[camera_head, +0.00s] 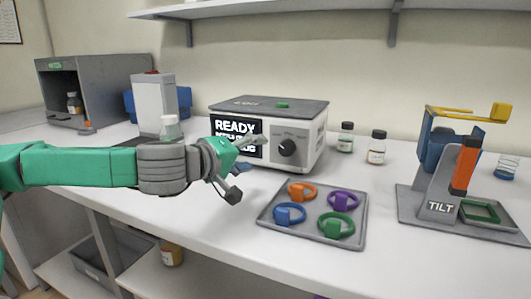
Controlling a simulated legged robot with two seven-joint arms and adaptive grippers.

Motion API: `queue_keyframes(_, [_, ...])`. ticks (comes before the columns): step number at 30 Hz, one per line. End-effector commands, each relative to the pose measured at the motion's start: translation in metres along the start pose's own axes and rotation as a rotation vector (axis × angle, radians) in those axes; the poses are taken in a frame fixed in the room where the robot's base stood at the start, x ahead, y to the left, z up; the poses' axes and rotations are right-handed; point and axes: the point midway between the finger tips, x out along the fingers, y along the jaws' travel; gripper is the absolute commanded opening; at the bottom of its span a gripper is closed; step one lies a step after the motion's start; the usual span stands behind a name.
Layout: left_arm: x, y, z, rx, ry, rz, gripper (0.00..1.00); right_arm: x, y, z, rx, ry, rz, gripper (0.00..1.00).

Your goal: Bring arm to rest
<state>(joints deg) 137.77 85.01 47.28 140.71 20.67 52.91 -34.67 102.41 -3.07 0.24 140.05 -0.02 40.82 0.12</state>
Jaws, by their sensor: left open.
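My left arm, green and grey, comes in from the left and reaches across the white table. Its gripper (239,168) is open and empty, held in front of the testing machine (268,122). The machine has a black panel that reads READY, partly hidden by the gripper, and a dark knob (288,147). My right gripper does not show.
A grey tray (262,218) holds several coloured rings. A stand marked TILT (441,207) is at the right. Two bottles (346,137) (377,147) stand beside the machine. A grey open cabinet (100,88) is at the left. A shelf (300,9) hangs above.

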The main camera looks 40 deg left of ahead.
Motion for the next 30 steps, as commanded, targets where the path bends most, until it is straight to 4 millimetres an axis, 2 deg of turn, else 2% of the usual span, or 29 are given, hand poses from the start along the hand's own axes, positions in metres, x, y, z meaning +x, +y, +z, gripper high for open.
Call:
queue_keyframes(5, [-0.009,0.001,0.001,0.001,-0.001,0.001,0.55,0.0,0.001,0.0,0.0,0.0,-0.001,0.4])
queue_keyframes(22, [-0.01,0.002,0.0,0.001,-0.001,0.0,0.55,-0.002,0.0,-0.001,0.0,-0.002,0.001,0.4])
queue_keyframes(30, [-0.019,0.042,-0.019,0.001,-0.001,0.001,0.55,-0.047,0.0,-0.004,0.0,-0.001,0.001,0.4])
